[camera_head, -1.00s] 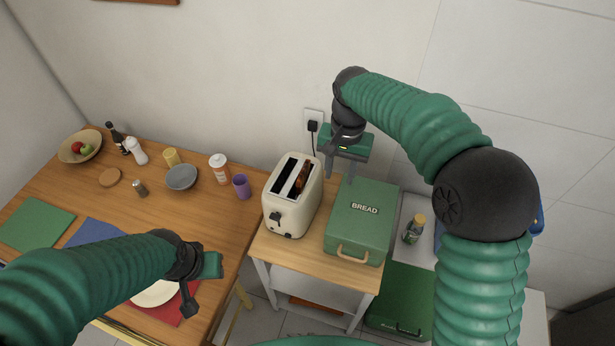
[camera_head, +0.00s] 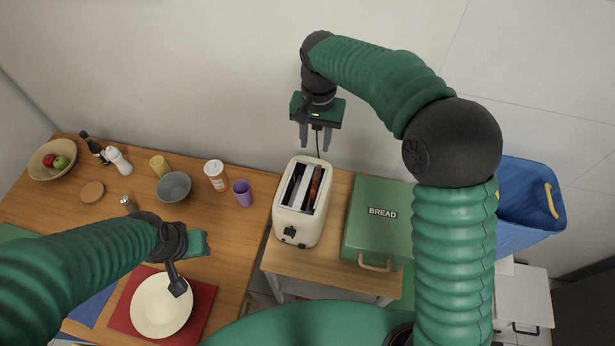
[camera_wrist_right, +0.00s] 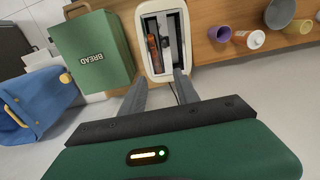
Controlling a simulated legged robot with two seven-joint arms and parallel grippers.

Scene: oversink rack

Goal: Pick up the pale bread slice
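I cannot make out a pale bread slice in any view. The cream toaster (camera_head: 291,228) stands on the small wooden table, also in the wrist view (camera_wrist_right: 144,35). A dark brown slice (camera_head: 314,188) sits in its right slot; no slice is clear in the left slot. A green box marked BREAD (camera_head: 377,235) stands closed to the right of the toaster. My right gripper (camera_head: 316,140) is open and empty, above and behind the toaster; its fingers show in the wrist view (camera_wrist_right: 160,88). My left gripper (camera_head: 188,270) is over the plate; its fingers are partly hidden.
A white plate (camera_head: 160,306) lies on a red mat (camera_head: 202,300) on the left counter. A purple cup (camera_head: 243,194), a grey bowl (camera_head: 173,187) and a white jar (camera_head: 216,176) stand near the counter's back. A blue bin (camera_head: 522,205) is at the right.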

